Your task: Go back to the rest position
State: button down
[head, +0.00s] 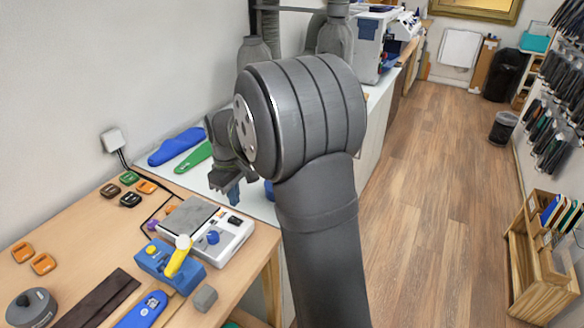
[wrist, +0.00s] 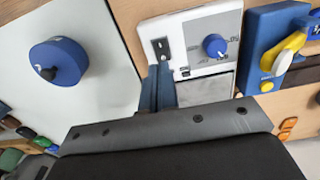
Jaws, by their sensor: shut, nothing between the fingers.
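My gripper (head: 229,192) hangs over the white worktop in the head view, with its dark blue fingers pointing down. In the wrist view the fingers (wrist: 160,88) are together with nothing between them. They appear beside the white control box (wrist: 197,45) with its blue dial. In the head view this box (head: 238,232), with a grey plate on top, stands on the wooden bench in front of the gripper. My large grey arm link hides part of the worktop.
A blue insole (head: 176,147) and a green one (head: 196,156) lie on the white worktop. A round blue object (wrist: 58,62) with a black knob sits there too. A blue clamp with a yellow lever (head: 178,257) stands on the bench. The wooden floor at right is open.

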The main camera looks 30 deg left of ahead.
aim_at(238, 221)
notch_tip(238, 221, down, 6)
jog(key=shift+f, duration=0.25)
jog(key=shift+r, duration=0.1)
notch_tip(238, 221, up, 6)
jog(key=shift+r, duration=0.25)
notch_tip(238, 221, down, 7)
jog(key=shift+r, duration=0.2)
notch_tip(238, 221, up, 9)
jog(key=s+a+r+y, duration=0.4)
jog(key=s+a+r, duration=0.7)
jog(key=a+r, duration=0.1)
jog(key=shift+s+r+y, duration=0.2)
jog(key=shift+r+y, duration=0.1)
jog(key=shift+r, duration=0.5)
